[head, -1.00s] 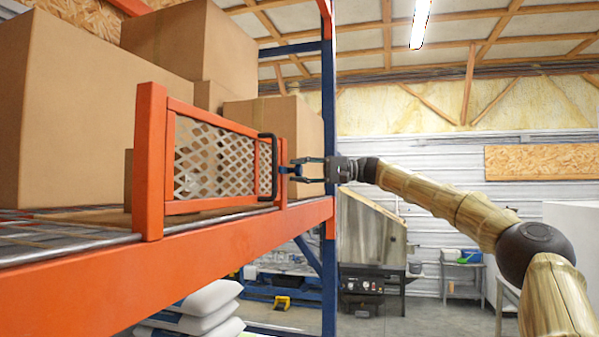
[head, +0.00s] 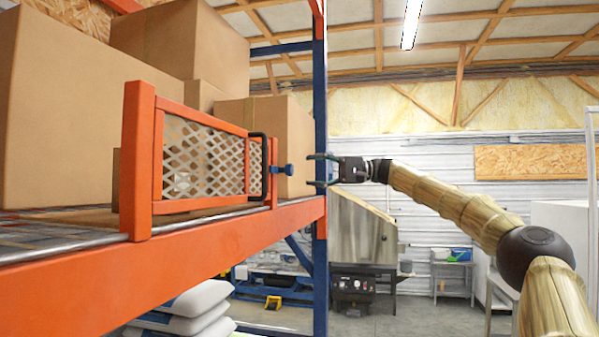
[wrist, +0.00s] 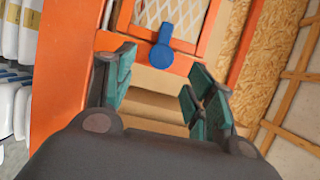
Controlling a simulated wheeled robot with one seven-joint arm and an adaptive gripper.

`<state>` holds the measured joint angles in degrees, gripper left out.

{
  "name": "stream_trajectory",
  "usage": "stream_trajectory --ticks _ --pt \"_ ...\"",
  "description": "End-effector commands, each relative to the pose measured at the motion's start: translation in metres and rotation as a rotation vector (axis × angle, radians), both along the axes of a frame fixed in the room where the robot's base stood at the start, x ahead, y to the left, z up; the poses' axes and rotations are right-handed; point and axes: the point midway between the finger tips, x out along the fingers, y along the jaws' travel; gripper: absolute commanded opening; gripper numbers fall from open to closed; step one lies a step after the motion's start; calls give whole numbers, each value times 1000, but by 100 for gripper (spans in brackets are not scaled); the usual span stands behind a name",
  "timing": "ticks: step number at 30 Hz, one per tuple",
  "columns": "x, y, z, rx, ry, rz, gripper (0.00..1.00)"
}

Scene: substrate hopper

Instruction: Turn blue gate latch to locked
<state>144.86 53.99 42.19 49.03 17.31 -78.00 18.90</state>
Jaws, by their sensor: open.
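The blue gate latch (head: 282,169) sits on the orange end post of the mesh gate (head: 205,160), below and beside the black handle (head: 264,165). In the wrist view the latch (wrist: 161,55) shows as a rounded blue piece with a short arm toward the mesh. I cannot tell from its pose whether it is locked. My gripper (head: 317,170) is open and empty, to the right of the latch with a clear gap. In the wrist view its green-padded fingers (wrist: 160,88) are apart, with the latch beyond them, roughly centred.
The orange shelf beam (head: 200,245) runs below the gate. A blue rack upright (head: 320,90) stands close to my gripper. Cardboard boxes (head: 190,45) fill the shelf behind the gate. A steel hopper (head: 360,230) stands behind, and the space to the right is open.

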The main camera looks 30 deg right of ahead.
Motion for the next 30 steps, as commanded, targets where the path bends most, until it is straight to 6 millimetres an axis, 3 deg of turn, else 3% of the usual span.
stream_trajectory --ticks 4,11,30 --pt "-11 -22 0 1 0 -2 55" --pt "-20 -39 1 0 -1 -1 55" --pt "-21 -34 4 -4 0 0 55"
